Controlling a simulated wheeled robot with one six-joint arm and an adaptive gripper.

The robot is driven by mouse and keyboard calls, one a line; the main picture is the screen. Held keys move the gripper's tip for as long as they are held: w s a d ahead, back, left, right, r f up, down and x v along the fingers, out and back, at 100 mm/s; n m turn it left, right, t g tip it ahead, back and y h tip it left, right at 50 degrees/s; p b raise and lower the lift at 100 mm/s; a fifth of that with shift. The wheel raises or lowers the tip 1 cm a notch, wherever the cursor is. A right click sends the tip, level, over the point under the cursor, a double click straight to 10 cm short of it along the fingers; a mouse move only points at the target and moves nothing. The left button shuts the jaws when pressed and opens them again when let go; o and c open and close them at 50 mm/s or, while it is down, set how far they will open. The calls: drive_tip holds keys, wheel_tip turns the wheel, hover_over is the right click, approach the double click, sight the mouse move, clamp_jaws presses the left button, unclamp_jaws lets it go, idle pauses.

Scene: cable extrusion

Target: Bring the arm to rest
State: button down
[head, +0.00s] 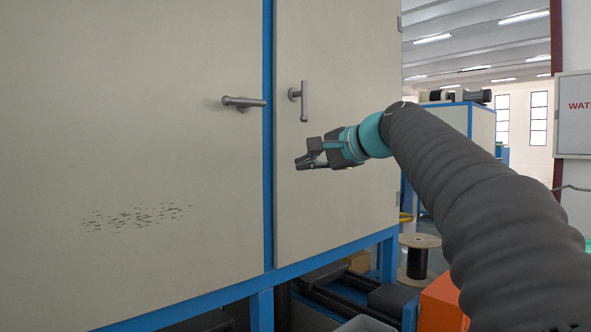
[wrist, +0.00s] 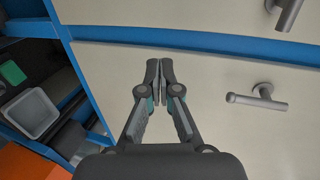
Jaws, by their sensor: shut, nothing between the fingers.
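My gripper (head: 303,163) is shut and empty in the head view, at the end of my outstretched arm in its dark ribbed sleeve. It is in front of a cream cabinet's right door (head: 335,215), a little below that door's upright handle (head: 304,101). In the wrist view my gripper (wrist: 160,63) shows both fingertips together with nothing between them. I cannot tell the exact gap between the fingertips and the cabinet.
The left door has a handle (head: 243,103) turned sideways. A blue frame (head: 262,305) runs under the doors. An orange box (head: 441,303) and a cable spool (head: 417,262) stand low on the right. A grey bin (wrist: 32,113) shows in the wrist view.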

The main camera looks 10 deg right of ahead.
drive_tip(key=shift+s+d, duration=0.1)
drive_tip(key=shift+s, duration=0.05)
drive_tip(key=p, duration=0.1)
approach(262, 177)
drive_tip(key=x, duration=0.4)
drive_tip(key=shift+w+f, duration=0.2)
drive_tip(key=shift+w, duration=0.1)
drive_tip(key=shift+x, duration=0.75)
drive_tip(key=shift+s+r, duration=0.1)
drive_tip(key=shift+r, duration=0.05)
